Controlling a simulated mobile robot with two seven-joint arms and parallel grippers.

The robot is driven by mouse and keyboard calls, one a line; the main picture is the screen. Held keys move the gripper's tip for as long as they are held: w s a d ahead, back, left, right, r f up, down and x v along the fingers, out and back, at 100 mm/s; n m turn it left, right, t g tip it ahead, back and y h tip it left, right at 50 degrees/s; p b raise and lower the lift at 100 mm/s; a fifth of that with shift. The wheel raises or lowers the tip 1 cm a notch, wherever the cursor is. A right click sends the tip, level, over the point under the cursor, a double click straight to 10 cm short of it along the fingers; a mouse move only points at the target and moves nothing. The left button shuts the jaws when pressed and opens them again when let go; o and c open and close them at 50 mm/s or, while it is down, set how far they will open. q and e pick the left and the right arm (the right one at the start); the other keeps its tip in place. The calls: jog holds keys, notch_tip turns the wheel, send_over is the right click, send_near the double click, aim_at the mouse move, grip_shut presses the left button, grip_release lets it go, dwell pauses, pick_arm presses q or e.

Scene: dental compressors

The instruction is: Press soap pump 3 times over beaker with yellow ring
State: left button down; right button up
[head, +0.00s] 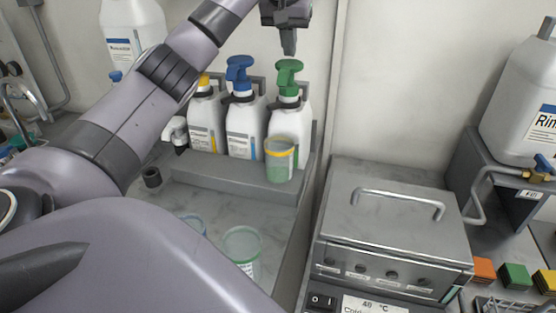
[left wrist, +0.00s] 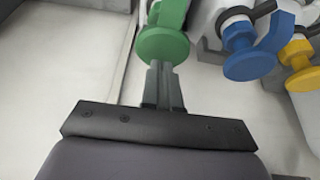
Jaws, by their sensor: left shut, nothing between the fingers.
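My left gripper (head: 289,50) is shut and empty, pointing down just above the green pump head. In the left wrist view its fingertips (left wrist: 163,72) are at the green pump head (left wrist: 163,43); I cannot tell whether they touch. My right gripper is out of view.
A green-ringed beaker (head: 242,246) and a blue-ringed beaker (head: 192,223) stand on the counter before the rack (head: 240,181). A metal lidded bath (head: 394,215) is to the right. Large white canisters stand at back left and right (head: 520,100).

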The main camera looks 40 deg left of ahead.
aim_at(289, 63)
pick_arm(q)
jog(key=shift+f+b, duration=1.15)
jog(key=shift+f, duration=1.1)
jog(key=shift+r, duration=0.1)
notch_tip(289, 63, up, 2)
jog(key=p, duration=0.2)
jog(key=shift+r+p, duration=0.15)
jog(key=shift+p, duration=0.25)
jog(key=shift+r, duration=1)
